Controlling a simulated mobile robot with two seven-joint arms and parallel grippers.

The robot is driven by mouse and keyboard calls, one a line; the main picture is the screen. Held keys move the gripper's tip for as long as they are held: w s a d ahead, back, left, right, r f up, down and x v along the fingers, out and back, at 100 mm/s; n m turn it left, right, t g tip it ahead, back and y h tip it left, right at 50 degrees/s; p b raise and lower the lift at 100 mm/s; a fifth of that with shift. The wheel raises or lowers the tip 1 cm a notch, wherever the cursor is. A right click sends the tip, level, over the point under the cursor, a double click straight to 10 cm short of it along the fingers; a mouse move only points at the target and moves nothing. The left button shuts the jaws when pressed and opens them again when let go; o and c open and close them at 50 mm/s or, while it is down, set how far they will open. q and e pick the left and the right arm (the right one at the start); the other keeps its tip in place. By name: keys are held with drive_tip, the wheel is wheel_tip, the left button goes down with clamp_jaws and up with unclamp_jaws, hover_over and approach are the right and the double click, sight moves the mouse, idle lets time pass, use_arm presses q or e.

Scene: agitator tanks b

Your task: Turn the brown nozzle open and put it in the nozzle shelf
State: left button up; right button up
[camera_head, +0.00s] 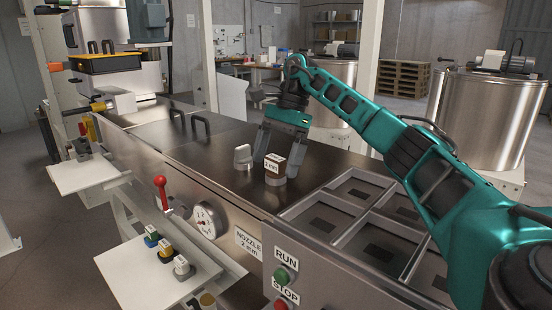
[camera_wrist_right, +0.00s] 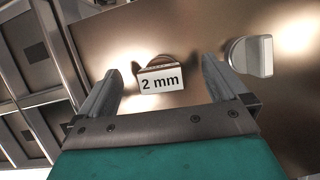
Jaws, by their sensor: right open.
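The brown nozzle (camera_head: 275,174), a small block with a white "2 mm" label, stands upright on the dark metal top of the machine. It also shows in the right wrist view (camera_wrist_right: 160,80), label toward the camera. My right gripper (camera_head: 275,165) points down at it, jaws open. In the wrist view the two fingers (camera_wrist_right: 160,70) lie on either side of the nozzle with gaps. A white shelf (camera_head: 125,278) at the lower left carries several small labelled nozzles; a second white shelf (camera_head: 88,178) is farther back. My left gripper is not in view.
A silver knob (camera_head: 243,157) stands left of the nozzle, also in the wrist view (camera_wrist_right: 252,55). A metal tray with compartments (camera_head: 293,214) is at right. A red lever (camera_head: 161,192), a gauge (camera_head: 206,221) and a "NOZZLE 2 mm" label (camera_head: 248,243) are on the machine front.

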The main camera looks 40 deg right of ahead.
sight(276, 158)
drive_tip(key=shift+r, duration=2.8)
